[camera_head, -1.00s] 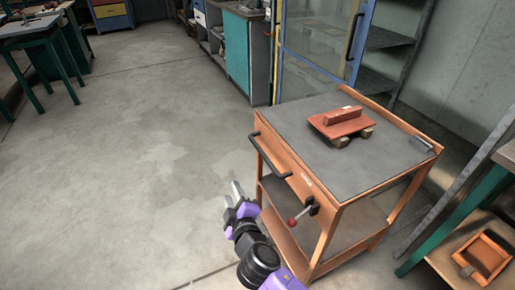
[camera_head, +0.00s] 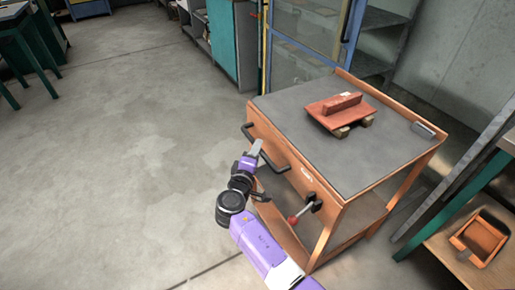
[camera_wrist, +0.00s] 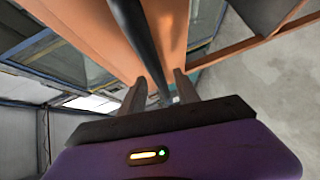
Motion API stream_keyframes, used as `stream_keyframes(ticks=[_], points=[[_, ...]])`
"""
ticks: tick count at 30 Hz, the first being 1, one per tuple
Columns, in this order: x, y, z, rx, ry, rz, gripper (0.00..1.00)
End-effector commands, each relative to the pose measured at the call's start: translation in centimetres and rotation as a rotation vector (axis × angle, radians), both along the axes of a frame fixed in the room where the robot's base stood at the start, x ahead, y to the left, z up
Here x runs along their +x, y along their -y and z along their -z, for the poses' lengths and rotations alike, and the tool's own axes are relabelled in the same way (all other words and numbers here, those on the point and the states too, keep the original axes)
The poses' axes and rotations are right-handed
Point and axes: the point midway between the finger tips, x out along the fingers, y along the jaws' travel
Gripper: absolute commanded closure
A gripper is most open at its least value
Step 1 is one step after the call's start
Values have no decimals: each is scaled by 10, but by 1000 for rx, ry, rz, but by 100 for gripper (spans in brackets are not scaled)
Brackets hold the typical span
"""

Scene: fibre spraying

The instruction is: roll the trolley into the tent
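The trolley (camera_head: 390,165) is orange with a grey top and a lower shelf, and stands right of centre in the head view. A black bar handle (camera_head: 281,168) runs along its near left side. A red-knobbed lever (camera_head: 295,219) sticks out below it. My gripper (camera_head: 257,149) is at the handle. In the wrist view my gripper's fingers (camera_wrist: 160,88) are apart, with the dark handle bar (camera_wrist: 138,35) running between them; contact is not clear. A blue-framed, clear-panelled enclosure (camera_head: 305,35) behind the trolley may be the tent.
A red ribbed panel (camera_head: 338,107) rests on wooden blocks on the trolley top. A green-legged bench with an orange tray (camera_head: 482,238) stands close at the right. Teal cabinets (camera_head: 222,40) stand at the back. The concrete floor (camera_head: 130,150) at left is clear.

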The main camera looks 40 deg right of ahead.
Motion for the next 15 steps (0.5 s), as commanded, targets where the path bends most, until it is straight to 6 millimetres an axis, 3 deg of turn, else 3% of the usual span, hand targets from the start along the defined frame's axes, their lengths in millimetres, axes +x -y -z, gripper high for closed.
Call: stream_keyframes(ticks=[6, 15], points=[[10, 17, 3, 2, 1, 0, 62], [11, 18, 3, 1, 1, -1, 62]])
